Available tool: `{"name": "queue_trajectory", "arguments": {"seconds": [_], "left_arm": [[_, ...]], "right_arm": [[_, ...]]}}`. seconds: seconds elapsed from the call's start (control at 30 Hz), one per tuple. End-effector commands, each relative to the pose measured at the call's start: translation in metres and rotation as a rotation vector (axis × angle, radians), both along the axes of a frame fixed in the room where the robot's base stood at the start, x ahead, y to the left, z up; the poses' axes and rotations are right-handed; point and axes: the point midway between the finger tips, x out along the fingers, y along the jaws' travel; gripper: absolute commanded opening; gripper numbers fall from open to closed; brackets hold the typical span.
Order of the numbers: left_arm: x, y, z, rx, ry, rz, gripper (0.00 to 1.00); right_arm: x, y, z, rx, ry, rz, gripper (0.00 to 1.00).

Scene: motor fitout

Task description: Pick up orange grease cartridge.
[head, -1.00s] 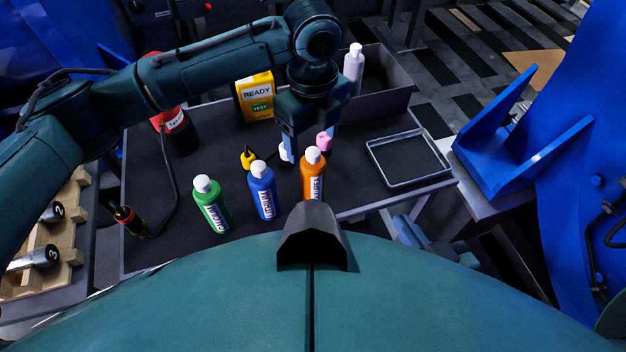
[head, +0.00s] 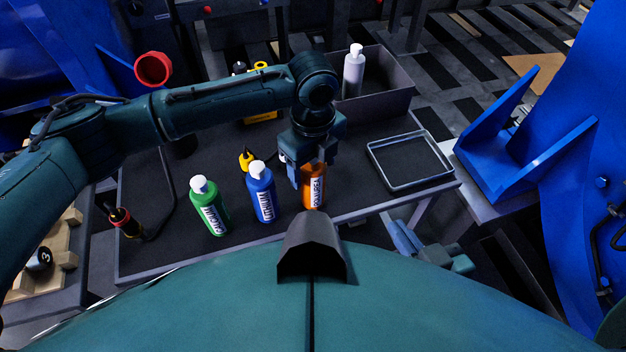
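The orange grease cartridge (head: 313,194) stands upright on the dark bench mat, the rightmost of three bottles at the front. My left gripper (head: 308,172) points down at its upper part, with one finger beside its left side. The gripper hides most of the white cap and the far finger, so I cannot tell whether the fingers touch the cartridge. My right gripper (head: 436,247) is low beyond the bench's front edge, apart from the cartridge; its opening is unclear.
A blue bottle (head: 262,194) and a green bottle (head: 209,208) stand left of the orange one. An empty metal-rimmed tray (head: 381,182) lies to the right. A grey bin (head: 392,103) with a silver bottle (head: 353,72) stands behind.

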Motion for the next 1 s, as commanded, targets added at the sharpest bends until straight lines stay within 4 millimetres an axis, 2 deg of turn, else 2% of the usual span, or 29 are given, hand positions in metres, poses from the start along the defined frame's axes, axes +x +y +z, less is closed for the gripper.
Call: {"name": "queue_trajectory", "arguments": {"seconds": [0.07, 0.77, 1.0], "left_arm": [[0.0000, -0.0001, 0.0003, 0.000, 0.000, 0.000, 0.58], [-0.0001, -0.0001, 0.0005, 0.000, 0.000, 0.000, 0.01], [0.0003, -0.0003, 0.0014, -0.001, -0.001, 0.000, 0.00]], "right_arm": [[0.0001, 0.0000, 0.0011, 0.000, -0.003, 0.001, 0.00], [-0.0027, -0.0004, 0.0033, 0.005, -0.003, -0.001, 0.00], [-0.0028, -0.0005, 0.0017, 0.004, 0.000, -0.001, 0.00]]}}
